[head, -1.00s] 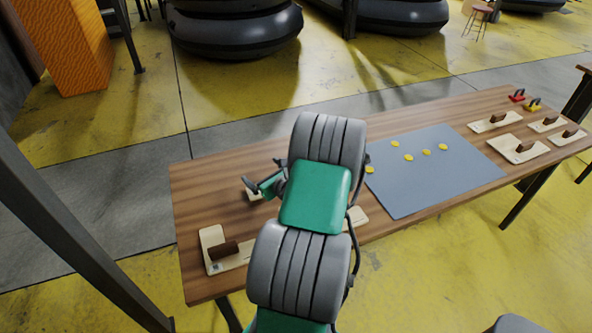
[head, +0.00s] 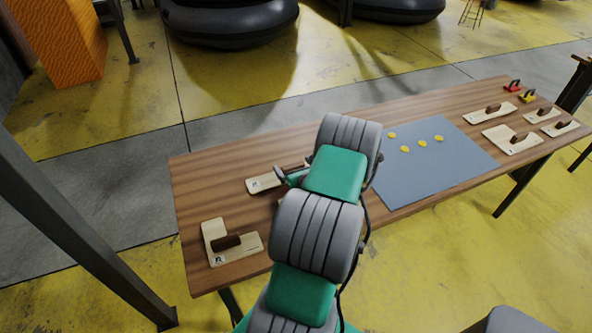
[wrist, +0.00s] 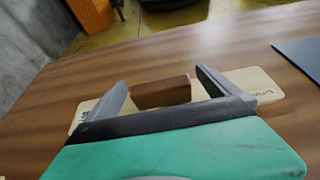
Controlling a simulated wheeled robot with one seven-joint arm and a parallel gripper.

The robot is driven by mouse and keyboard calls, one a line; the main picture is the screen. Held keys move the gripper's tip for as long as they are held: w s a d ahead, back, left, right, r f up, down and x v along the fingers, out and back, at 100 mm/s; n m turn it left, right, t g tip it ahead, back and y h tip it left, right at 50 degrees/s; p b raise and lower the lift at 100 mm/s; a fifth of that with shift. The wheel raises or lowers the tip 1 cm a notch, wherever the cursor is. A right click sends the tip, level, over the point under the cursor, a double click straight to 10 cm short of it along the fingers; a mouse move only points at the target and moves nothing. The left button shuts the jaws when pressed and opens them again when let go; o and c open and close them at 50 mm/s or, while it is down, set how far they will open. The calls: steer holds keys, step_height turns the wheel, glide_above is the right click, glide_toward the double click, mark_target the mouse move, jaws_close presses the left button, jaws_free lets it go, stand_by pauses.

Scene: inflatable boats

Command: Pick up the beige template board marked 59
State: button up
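A beige template board (head: 262,184) with a brown block handle lies on the table, partly hidden by my arm in the head view. In the wrist view the same kind of board (wrist: 250,80) lies flat ahead of my gripper (wrist: 161,78). Its brown handle (wrist: 160,92) sits between the two spread fingers, with visible gaps at both sides. My gripper is open and holds nothing. An L-shaped beige board (head: 214,238) with a brown handle lies nearer the table's front left corner.
The wooden table (head: 215,178) also carries a grey-blue mat (head: 430,175) with several yellow discs. Several beige boards (head: 512,140) with handles and red and yellow clamp-like items (head: 513,86) lie at the right end. A dark post (head: 75,235) stands left of the table.

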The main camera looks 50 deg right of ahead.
steer(key=c, duration=1.6)
steer(key=shift+o, duration=0.2)
